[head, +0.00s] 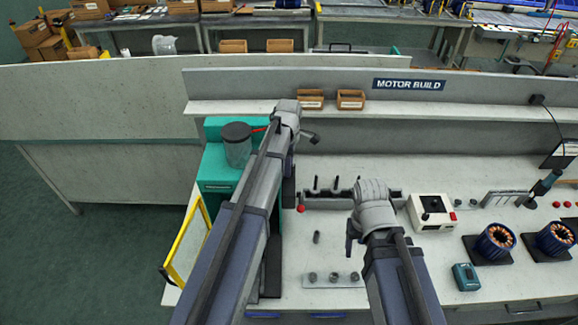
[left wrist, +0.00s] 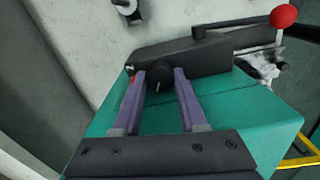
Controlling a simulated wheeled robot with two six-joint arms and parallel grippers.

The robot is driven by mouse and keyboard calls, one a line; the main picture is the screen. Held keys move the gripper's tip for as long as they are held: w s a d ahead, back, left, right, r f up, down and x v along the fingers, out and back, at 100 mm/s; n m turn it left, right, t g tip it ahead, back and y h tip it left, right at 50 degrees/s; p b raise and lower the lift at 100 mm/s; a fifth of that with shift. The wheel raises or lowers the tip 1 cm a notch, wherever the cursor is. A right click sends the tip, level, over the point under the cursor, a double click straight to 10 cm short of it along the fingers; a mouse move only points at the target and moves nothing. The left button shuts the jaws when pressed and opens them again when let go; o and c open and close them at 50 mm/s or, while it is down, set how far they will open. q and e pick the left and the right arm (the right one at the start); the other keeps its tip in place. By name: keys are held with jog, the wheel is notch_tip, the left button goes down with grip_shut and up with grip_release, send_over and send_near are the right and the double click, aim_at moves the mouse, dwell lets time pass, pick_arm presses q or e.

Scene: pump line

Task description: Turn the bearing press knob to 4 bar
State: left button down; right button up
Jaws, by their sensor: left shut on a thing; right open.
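The teal bearing press (head: 222,170) stands at the left end of the bench, partly hidden by my left arm. Its black round knob (left wrist: 158,72) shows in the left wrist view, with a short pale mark on its face. My left gripper (left wrist: 160,80) has its two purple fingers on either side of the knob and is shut on it. The knob is hidden in the head view, and I can read no pressure value. My right gripper (head: 352,236) is over the bench, away from the press; its fingers are mostly hidden, and it is open.
A yellow frame (head: 188,240) stands at the press's left. A white box with a black top (head: 432,213), a teal device (head: 466,277) and copper-wound stators (head: 496,240) lie to the right.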

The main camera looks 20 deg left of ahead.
pick_arm(q)
jog(key=shift+m, duration=1.5)
jog(key=shift+c, duration=2.2)
grip_release()
